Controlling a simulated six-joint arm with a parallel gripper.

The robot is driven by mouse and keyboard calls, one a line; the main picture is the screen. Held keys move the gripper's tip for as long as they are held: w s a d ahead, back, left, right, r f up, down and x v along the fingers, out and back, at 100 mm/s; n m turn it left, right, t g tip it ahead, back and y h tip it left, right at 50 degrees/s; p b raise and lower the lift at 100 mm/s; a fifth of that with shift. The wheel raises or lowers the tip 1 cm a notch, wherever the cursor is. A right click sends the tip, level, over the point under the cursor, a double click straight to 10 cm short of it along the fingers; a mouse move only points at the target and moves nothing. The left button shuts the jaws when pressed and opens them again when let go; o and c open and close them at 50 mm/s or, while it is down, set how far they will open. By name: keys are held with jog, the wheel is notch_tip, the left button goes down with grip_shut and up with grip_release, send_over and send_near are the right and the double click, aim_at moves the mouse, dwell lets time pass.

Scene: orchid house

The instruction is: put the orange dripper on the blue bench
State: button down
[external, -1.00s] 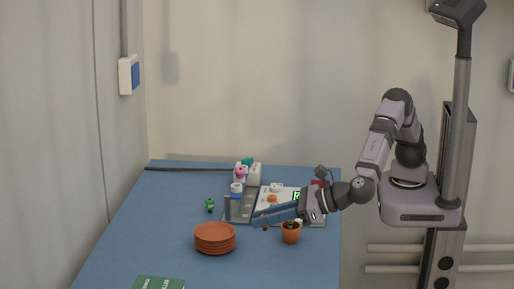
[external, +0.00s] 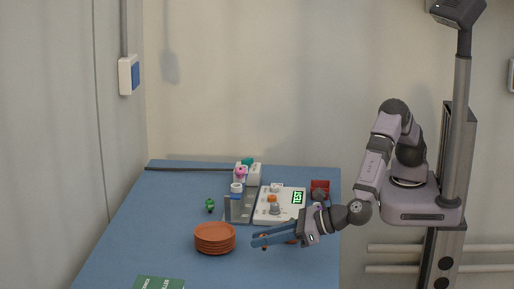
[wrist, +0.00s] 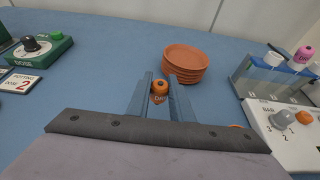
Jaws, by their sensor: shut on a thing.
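The orange dripper (wrist: 159,87) is between my fingertips in the wrist view, with a dark spot on top and lettering lower down. My gripper (wrist: 158,85) is shut on it. In the external view my gripper (external: 257,240) reaches left, low over the blue bench (external: 175,205), just right of the stacked saucers. Only a small orange bit of the dripper (external: 264,247) shows below the fingers there. I cannot tell whether its underside touches the bench. The bench surface also shows in the wrist view (wrist: 100,60).
Terracotta saucers (external: 215,239) are stacked beside my fingertips. A terracotta pot (external: 292,241) is mostly hidden behind my gripper. Behind stand a white panel (external: 266,216) with knobs, a grey rack (external: 238,212) and a small green item (external: 210,205).

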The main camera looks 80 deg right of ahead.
aim_at(264, 254)
jog(key=shift+f, duration=1.75)
jog(key=shift+f, duration=0.1)
jog(key=c, duration=1.6)
grip_release()
jog(key=shift+r, duration=0.2)
jog(key=shift+s, duration=0.35)
jog(key=b+v, duration=0.1)
jog(key=v, duration=1)
jog(key=shift+s+r, duration=0.1)
jog(key=shift+s, duration=0.05)
